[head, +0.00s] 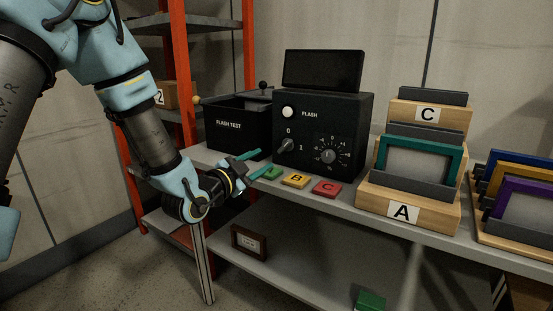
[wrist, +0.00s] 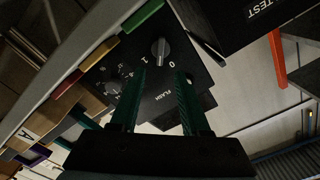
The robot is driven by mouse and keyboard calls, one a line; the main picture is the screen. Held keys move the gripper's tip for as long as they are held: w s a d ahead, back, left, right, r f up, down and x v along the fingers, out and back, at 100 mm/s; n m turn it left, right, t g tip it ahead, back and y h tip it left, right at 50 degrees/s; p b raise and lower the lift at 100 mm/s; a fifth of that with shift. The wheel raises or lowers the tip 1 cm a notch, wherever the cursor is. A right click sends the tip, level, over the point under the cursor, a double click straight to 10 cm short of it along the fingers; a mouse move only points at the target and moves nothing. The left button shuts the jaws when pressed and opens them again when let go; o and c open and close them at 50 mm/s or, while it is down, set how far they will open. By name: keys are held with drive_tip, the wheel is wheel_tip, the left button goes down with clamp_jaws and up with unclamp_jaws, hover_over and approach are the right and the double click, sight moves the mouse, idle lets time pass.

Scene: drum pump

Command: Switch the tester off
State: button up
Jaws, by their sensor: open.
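The tester (head: 345,118) is a black box marked FLASH with a dark screen on top, standing on the grey shelf. Its rotary switch (head: 286,146) has 0 above it and 1 to its right. The switch also shows in the wrist view (wrist: 160,51), beyond my fingertips. Its handle lies slantwise in the head view; I cannot tell for sure which mark it points to. My gripper (head: 257,163) is open and empty, in front and to the left of the tester, its teal fingers apart from the switch. In the wrist view my gripper (wrist: 161,78) frames the panel's FLASH label.
A numbered dial (head: 328,156) sits right of the switch. A black FLASH TEST bin (head: 232,128) stands left of the tester. Green (head: 272,173), yellow (head: 296,181) and red (head: 326,189) blocks lie along the shelf edge. A wooden rack marked A (head: 403,213) stands right.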

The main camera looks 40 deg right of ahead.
sight(283, 148)
drive_tip(key=p+x, duration=0.1)
drive_tip(key=x, duration=0.9)
drive_tip(key=shift+p, duration=0.35)
clamp_jaws()
